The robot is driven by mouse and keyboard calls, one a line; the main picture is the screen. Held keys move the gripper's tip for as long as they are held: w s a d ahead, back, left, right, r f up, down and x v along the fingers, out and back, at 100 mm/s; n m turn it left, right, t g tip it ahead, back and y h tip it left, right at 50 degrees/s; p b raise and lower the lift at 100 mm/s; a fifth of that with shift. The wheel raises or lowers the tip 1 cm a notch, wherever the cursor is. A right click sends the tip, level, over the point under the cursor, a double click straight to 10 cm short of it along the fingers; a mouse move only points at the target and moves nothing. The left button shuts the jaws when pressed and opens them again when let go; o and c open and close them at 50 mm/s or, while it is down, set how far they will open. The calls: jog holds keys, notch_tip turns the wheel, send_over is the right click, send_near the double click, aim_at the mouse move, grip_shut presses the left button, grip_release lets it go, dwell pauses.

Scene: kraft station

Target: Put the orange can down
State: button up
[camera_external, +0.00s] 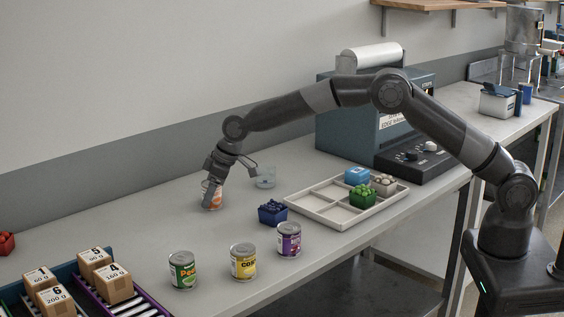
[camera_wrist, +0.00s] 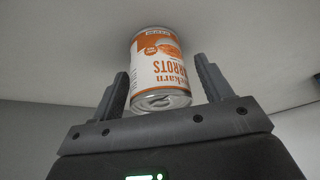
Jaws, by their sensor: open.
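The orange can (camera_external: 207,199), with an orange and white carrots label, stands on the table near the wall, partly hidden by my gripper in the external view. In the wrist view the can (camera_wrist: 161,75) lies between my two fingers, with its label and one metal end showing. My gripper (camera_external: 212,190) is open around the can, reaching down from above. In the wrist view my gripper (camera_wrist: 160,85) shows a gap between each finger and the can.
A blue berry box (camera_external: 272,212), a divided tray (camera_external: 335,205) and green, yellow and purple cans (camera_external: 183,270) stand nearer the front. The table left of the can is clear.

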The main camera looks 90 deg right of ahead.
jog(key=v, duration=1.1)
jog(key=s+a+r, duration=0.5)
jog(key=s+r, duration=0.3)
jog(key=s, duration=0.4)
jog(key=s+a+r, duration=0.4)
jog(key=s+r, duration=0.3)
jog(key=s, duration=0.5)
jog(key=s+a+f, duration=0.2)
jog(key=s, duration=1.2)
jog(key=s+a+f, duration=0.2)
jog(key=s+f, duration=0.1)
jog(key=s, duration=1.1)
jog(key=shift+s+a+f+t, duration=0.2)
jog(key=shift+s+f+t, duration=0.1)
jog(key=shift+t, duration=0.1)
jog(key=shift+o, duration=0.3)
jog(key=shift+r, duration=0.1)
